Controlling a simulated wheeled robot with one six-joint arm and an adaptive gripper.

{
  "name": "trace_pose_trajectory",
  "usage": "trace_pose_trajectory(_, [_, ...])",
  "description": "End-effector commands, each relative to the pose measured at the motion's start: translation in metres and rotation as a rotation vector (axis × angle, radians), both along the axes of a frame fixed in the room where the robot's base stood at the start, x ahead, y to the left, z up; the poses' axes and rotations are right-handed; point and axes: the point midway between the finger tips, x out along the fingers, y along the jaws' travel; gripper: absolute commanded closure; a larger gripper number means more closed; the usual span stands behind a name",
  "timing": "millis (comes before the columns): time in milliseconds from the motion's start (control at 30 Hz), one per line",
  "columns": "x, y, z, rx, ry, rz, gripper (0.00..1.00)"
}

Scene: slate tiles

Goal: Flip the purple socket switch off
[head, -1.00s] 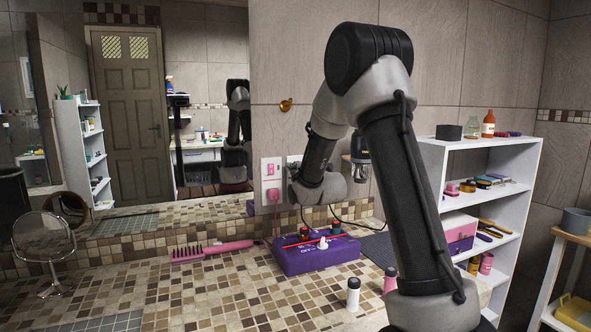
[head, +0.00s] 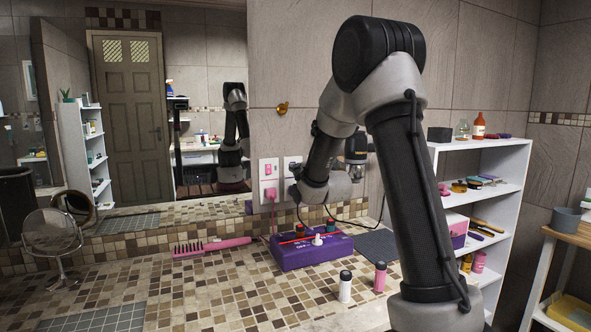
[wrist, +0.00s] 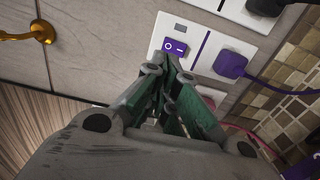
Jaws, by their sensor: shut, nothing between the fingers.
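The purple switch (wrist: 174,47) sits on a white wall plate in the wrist view, with white O and I marks on its face. Which way its rocker is tilted I cannot tell. A purple plug (wrist: 230,64) with a purple cable is in the plate beside it. My gripper (wrist: 171,65) is shut and empty, its tips just below the switch in the picture; whether they touch the plate I cannot tell. In the head view my arm hides the gripper and the purple switch.
A socket with a pink switch (head: 268,168) and pink plug (head: 272,195) is left of my arm. A black plug (wrist: 268,6) is near the wrist view's top edge. A gold hook (wrist: 42,32) juts from the wall. A purple box (head: 312,252) stands on the tiled counter below.

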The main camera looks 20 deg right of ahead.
Motion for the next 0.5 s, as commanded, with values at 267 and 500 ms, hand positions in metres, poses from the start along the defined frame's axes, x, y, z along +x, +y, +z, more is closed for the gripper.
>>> trace_pose_trajectory(267, [-0.038, 0.000, 0.007, 0.000, -0.002, 0.000, 1.00])
trace_pose_trajectory(500, [-0.070, 0.000, 0.013, 0.000, -0.003, 0.001, 1.00])
